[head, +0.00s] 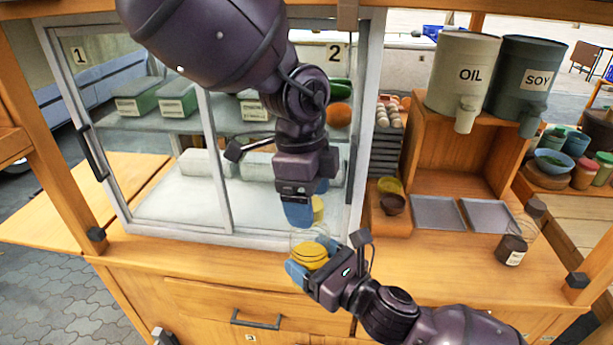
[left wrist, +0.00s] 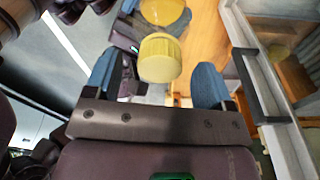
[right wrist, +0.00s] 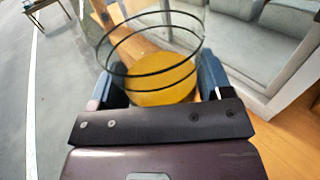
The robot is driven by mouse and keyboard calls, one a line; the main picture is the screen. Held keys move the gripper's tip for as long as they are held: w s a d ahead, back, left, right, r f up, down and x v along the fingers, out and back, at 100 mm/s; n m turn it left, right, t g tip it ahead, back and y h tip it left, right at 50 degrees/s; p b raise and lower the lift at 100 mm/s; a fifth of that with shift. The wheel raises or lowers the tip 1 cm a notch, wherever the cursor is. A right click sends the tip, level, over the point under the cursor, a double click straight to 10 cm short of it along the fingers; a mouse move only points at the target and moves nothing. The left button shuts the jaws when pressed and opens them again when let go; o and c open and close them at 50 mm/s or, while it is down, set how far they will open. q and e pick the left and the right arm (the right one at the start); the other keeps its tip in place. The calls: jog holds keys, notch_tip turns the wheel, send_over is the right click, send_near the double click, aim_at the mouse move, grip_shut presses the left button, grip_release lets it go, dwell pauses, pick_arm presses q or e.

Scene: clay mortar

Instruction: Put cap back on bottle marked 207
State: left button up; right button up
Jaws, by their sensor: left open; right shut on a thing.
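A clear, ringed bottle (head: 309,256) with yellow contents is held by my right gripper (head: 308,272), shut around it above the counter's front edge. The bottle also shows in the right wrist view (right wrist: 160,85), between the fingers. No 207 mark is readable on it. A yellow ribbed cap (left wrist: 160,58) shows between the spread fingers of my left gripper (left wrist: 158,82). In the head view the cap (head: 318,208) is partly hidden by the left gripper (head: 309,208), just above the bottle. I cannot tell whether the cap touches the gripper or bottle.
A second clear bottle with dark contents (head: 512,250) and a white label stands at the counter's right. Metal trays (head: 437,213), small bowls (head: 391,203) and oil (head: 463,75) and soy (head: 527,78) dispensers are nearby. A sliding glass case (head: 220,238) stands behind my left arm.

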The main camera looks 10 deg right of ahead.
pick_arm(q)
jog(key=shift+f, duration=0.3)
